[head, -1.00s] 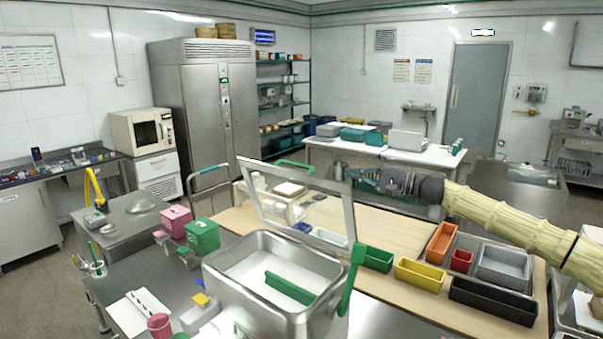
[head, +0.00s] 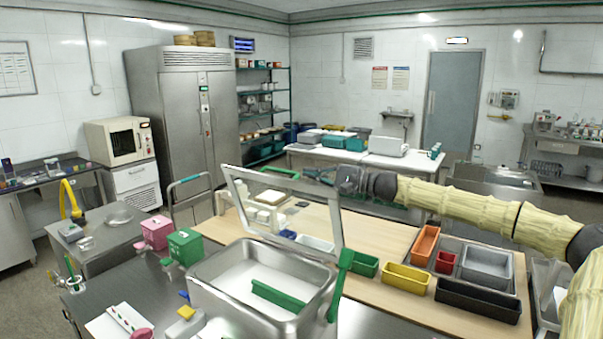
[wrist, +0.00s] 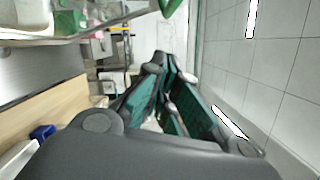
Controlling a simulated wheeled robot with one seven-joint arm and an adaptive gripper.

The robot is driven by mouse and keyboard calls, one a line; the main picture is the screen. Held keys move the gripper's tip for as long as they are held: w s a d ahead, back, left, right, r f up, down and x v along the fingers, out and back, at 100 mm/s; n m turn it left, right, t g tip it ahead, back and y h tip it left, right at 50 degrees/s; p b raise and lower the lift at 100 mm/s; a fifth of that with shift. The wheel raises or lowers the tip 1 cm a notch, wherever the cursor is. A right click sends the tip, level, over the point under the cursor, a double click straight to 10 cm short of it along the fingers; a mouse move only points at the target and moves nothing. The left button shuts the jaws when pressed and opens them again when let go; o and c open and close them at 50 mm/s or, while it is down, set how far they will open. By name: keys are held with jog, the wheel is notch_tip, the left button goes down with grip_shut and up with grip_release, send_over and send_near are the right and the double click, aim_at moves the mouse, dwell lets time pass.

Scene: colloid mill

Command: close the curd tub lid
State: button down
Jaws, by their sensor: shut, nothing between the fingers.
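The curd tub (head: 207,293) is a steel rectangular tub on the steel counter at the front. It is white inside, and a green bar (head: 277,297) lies in it. Its lid (head: 283,213) is a clear panel in a pale frame, standing open and tilted up at the tub's far side. A green handle piece (head: 340,285) is at the tub's right corner. My gripper (head: 312,174) is behind and above the lid's top right corner, apart from it as far as I can tell. In the wrist view my gripper (wrist: 166,66) is shut and empty.
Pink (head: 156,232) and green boxes (head: 186,249) stand left of the tub. Green, yellow (head: 406,278), orange and black bins sit on the wooden table to the right. White blocks (head: 266,202) stand behind the lid.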

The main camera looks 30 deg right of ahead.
aim_at(295, 173)
jog(key=a+p, duration=0.1)
jog(key=w+a+p, duration=0.1)
jog(key=a, duration=0.1)
jog(key=a+p, duration=0.1)
jog(key=a, duration=0.1)
jog(key=shift+w+r, duration=0.35)
jog(key=shift+a+b, duration=0.15)
jog(key=shift+b, duration=0.15)
